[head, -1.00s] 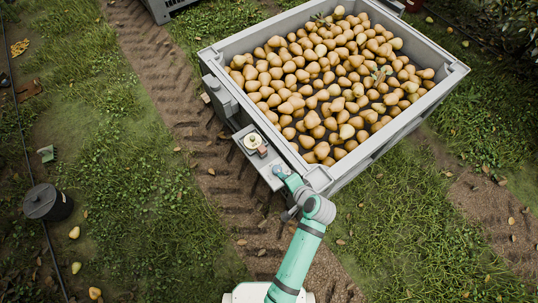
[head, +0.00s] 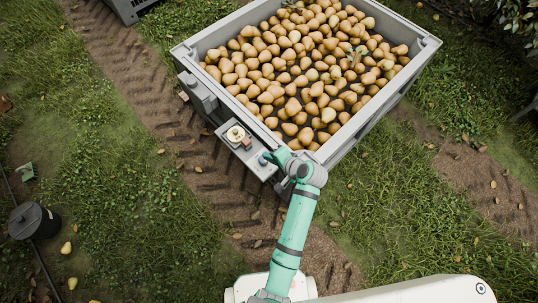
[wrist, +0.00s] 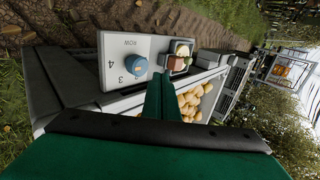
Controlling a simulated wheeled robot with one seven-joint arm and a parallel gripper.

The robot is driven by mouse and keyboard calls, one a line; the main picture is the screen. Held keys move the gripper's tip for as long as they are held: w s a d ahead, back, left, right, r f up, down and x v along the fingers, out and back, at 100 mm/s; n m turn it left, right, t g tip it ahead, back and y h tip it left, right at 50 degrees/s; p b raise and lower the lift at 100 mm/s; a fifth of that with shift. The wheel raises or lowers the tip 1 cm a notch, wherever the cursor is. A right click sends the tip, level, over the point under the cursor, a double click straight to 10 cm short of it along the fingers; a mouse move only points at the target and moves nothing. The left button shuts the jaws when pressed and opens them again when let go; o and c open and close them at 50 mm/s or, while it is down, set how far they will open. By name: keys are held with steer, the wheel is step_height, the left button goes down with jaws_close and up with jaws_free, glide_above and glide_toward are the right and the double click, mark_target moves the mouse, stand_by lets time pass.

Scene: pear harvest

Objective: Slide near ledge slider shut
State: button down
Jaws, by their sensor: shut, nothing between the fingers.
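A grey ledge (head: 256,166) runs along the near left side of the pear bin (head: 345,150). Beside the knob is a small recess with a reddish-brown block (wrist: 176,63) and a pale round piece. I cannot make out which part is the slider or how far it stands open. My gripper (wrist: 166,88) is shut and empty, its green fingers pointing toward the ledge near the knob. In the head view my wrist hides part of the ledge's near end; contact is unclear.
The bin holds many pears (head: 300,60). A dark lidded bucket (head: 34,221) stands on the grass at the left. A dirt track (head: 190,150) passes left of the bin, with open grass beyond. A grey crate (head: 128,8) is at the top edge.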

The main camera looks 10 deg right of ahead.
mark_target(249, 145)
steer(key=x, duration=0.6)
steer(key=shift+w+a+f, duration=0.15)
steer(key=shift+w, duration=0.05)
steer(key=shift+w+a, duration=0.7)
steer(key=shift+w, duration=0.3)
steer(key=shift+w+a, duration=0.45)
steer(key=shift+w, duration=0.15)
